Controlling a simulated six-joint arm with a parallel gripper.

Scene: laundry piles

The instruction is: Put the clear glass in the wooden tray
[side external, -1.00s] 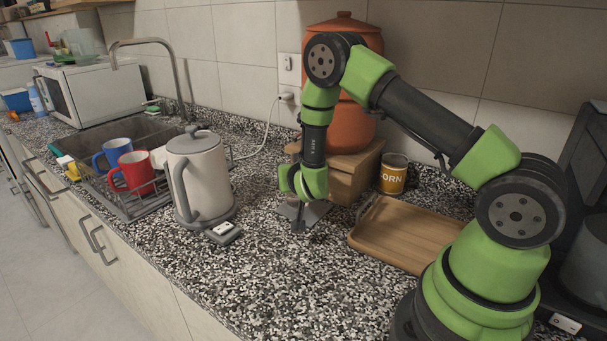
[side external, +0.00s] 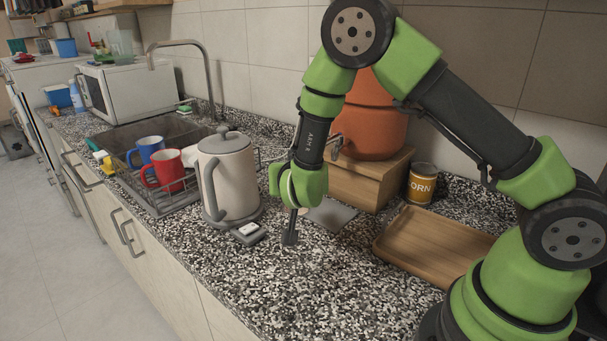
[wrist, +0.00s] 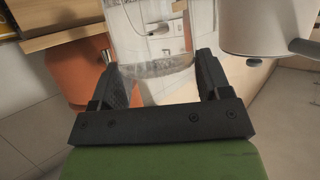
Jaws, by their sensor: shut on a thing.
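The clear glass (wrist: 157,62) stands out in the wrist view, between the two dark fingers of my gripper (wrist: 160,78), which are shut on its sides. In the side view my gripper (side external: 291,238) points down over the speckled counter, just right of the kettle. The glass cannot be made out clearly there, so its height above the counter is hard to tell. The wooden tray (side external: 436,243) lies flat and empty on the counter, to the right of my gripper and apart from it.
The pale kettle (side external: 228,178) and a small grey-and-white item (side external: 248,232) are close on the left. A flat grey pad (side external: 331,215) lies behind the gripper. A wooden box (side external: 365,183) bears a terracotta urn (side external: 372,125). A corn can (side external: 421,184) stands behind the tray.

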